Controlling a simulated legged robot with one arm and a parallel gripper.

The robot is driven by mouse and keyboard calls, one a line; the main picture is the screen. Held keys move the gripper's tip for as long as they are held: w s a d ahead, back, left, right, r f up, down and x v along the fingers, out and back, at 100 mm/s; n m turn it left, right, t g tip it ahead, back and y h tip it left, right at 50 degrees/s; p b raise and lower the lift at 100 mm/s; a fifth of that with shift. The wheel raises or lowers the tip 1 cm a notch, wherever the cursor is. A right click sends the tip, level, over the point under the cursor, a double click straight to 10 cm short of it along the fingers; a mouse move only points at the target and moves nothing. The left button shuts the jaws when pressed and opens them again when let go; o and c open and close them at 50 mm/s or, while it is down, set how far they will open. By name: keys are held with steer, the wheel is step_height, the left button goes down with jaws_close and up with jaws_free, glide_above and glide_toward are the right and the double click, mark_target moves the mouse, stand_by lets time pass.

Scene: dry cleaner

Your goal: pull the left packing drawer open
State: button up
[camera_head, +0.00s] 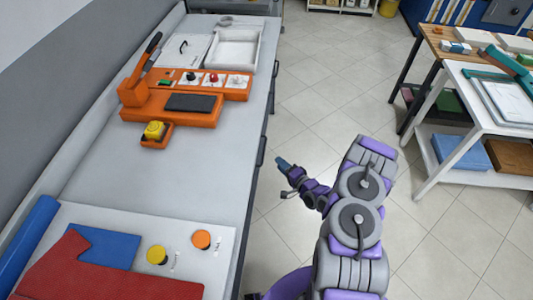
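A long grey counter (100,180) runs up the left side. Dark handles stick out along its right-hand front edge, one near the middle (261,150) and one farther back (271,95). The drawer fronts below are hidden by the steep view, so I cannot tell which handle belongs to the left packing drawer. No drawer is seen pulled out. My gripper (281,162) is over the floor, just right of the middle handle, with a visible gap between them. It points toward the counter. Its fingers are too small to show whether they are open.
On the counter are an orange press (180,105), a white tray (238,48), and a white board (205,228) with red and blue sheets and two round knobs. A white-legged table (480,95) stands at the right. The tiled floor between (310,100) is clear.

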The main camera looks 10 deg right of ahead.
steer(key=b+x, duration=0.2)
steer(key=x, duration=0.8)
steer(key=shift+w+a, duration=0.2)
steer(key=shift+a, duration=0.05)
steer(key=shift+f, duration=0.1)
steer(key=shift+s, duration=0.1)
jaws_close()
